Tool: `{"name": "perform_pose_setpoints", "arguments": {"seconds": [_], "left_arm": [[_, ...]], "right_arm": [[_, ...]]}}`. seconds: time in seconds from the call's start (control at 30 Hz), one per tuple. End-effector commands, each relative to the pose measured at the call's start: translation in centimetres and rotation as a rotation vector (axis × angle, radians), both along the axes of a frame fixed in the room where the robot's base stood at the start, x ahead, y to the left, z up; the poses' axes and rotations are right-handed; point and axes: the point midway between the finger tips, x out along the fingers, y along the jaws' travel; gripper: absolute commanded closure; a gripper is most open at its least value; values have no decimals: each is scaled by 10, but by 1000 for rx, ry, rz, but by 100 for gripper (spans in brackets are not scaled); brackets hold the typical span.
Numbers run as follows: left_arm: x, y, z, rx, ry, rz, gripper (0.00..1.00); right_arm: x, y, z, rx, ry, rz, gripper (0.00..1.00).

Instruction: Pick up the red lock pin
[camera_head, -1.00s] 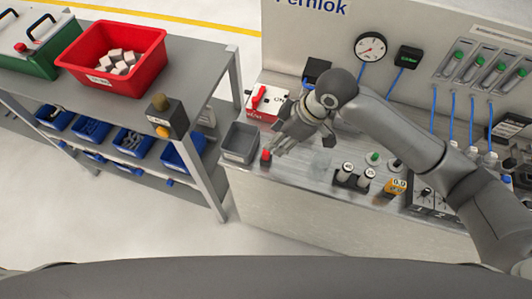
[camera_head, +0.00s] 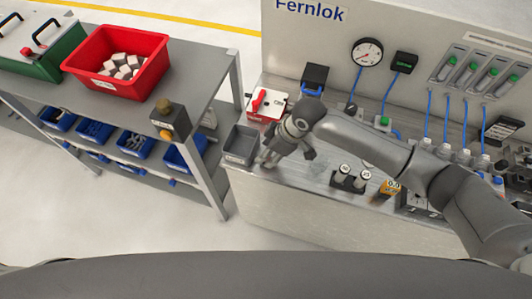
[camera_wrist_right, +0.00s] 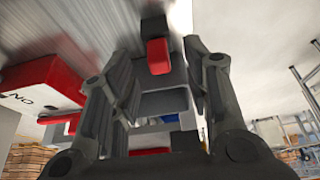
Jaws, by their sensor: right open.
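In the right wrist view, the red lock pin (camera_wrist_right: 158,52) appears as a small red block against a black piece, beyond and between the two fingers. I cannot see the fingers touching it. In the head view the pin is hidden behind my right gripper (camera_head: 286,159), which is low over the left end of the bench. The right gripper also shows in the right wrist view (camera_wrist_right: 160,85), with its fingers spread and nothing held between them. My left gripper is not in view.
A grey bin (camera_head: 241,142) stands just left of my right gripper. A white and red switch box (camera_head: 266,104) is behind it and shows in the wrist view (camera_wrist_right: 45,88). Black posts with white tops (camera_head: 351,178) stand to the right. A shelf with a red crate (camera_head: 117,60) is further left.

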Motion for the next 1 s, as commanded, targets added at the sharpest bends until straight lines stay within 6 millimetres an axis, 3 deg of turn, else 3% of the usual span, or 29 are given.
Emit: {"name": "perform_pose_setpoints", "arguments": {"seconds": [0.13,0.4,0.73,1.0], "left_arm": [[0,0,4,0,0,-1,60],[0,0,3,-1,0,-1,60],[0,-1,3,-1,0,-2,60],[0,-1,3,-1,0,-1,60]], "right_arm": [[1,4,-11,0,0,0,56],[2,5,-14,0,-2,0,56],[2,5,-13,0,-2,0,97],[2,5,-13,0,-2,0,98]]}}
